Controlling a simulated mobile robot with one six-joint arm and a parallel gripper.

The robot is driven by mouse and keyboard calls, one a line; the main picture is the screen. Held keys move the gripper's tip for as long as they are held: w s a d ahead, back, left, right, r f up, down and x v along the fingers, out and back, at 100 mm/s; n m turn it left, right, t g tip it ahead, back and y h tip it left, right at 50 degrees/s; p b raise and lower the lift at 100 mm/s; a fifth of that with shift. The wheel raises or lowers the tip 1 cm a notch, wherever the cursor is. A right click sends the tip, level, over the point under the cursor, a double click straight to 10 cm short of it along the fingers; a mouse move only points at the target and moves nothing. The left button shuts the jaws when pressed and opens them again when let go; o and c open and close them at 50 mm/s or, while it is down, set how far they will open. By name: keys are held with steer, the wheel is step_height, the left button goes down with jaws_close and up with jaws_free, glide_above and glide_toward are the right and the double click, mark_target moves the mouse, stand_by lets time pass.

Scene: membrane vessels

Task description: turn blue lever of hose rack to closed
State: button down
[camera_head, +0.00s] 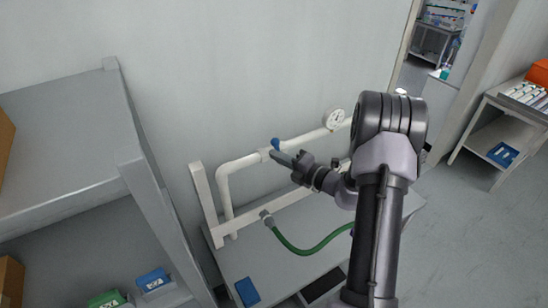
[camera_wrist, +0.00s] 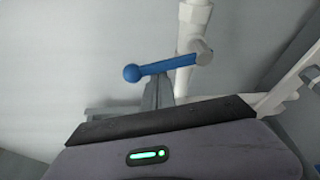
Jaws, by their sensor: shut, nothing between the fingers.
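The blue lever (camera_head: 275,144) sits on the white pipe of the hose rack (camera_head: 240,163) in the head view. In the wrist view the lever (camera_wrist: 160,67) sticks out to the left of the white pipe (camera_wrist: 186,60), across its line, and ends in a round blue knob. My gripper (camera_head: 274,155) is at the lever in the head view. In the wrist view its grey fingers (camera_wrist: 158,92) are shut and empty, with their tips close under the middle of the lever. I cannot tell whether they touch it.
A green hose (camera_head: 310,249) hangs below. A blue box (camera_head: 247,291) lies on the grey table under the rack. A grey shelf (camera_head: 128,165) stands close on the left. The wall is right behind.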

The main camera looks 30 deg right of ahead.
steer(key=shift+d+r+m, duration=0.2)
steer(key=shift+d+m, duration=0.4)
steer(key=shift+d, duration=0.15)
stand_by(0.4)
